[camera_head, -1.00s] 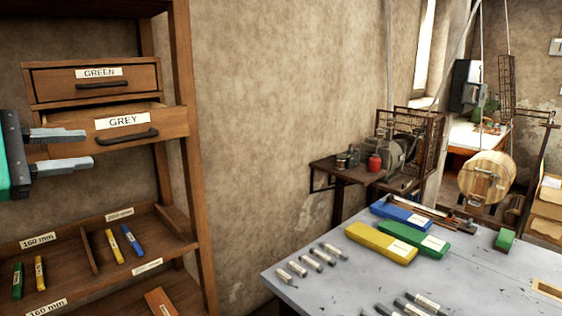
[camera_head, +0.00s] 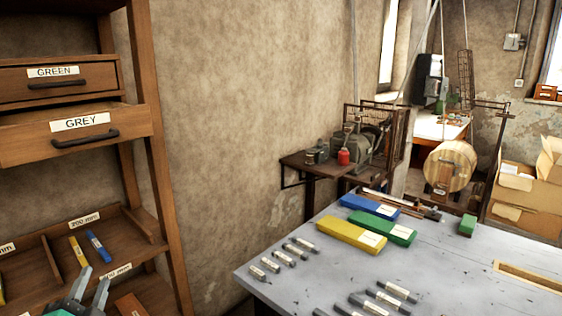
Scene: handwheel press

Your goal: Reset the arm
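My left gripper (camera_head: 88,292) shows at the bottom left of the head view, low in front of the shelf unit. Its two grey fingers point up and are spread apart, with nothing between them. The GREY drawer (camera_head: 30,141) stands pulled out from the shelf unit. The GREEN drawer (camera_head: 20,85) above it sits further back. My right gripper is not in view.
The shelf (camera_head: 28,262) below holds yellow and blue sticks by a 200 mm label. The grey table (camera_head: 320,276) at the right carries yellow, green and blue boxes and several grey pieces. A wooden drum (camera_head: 449,166) stands behind.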

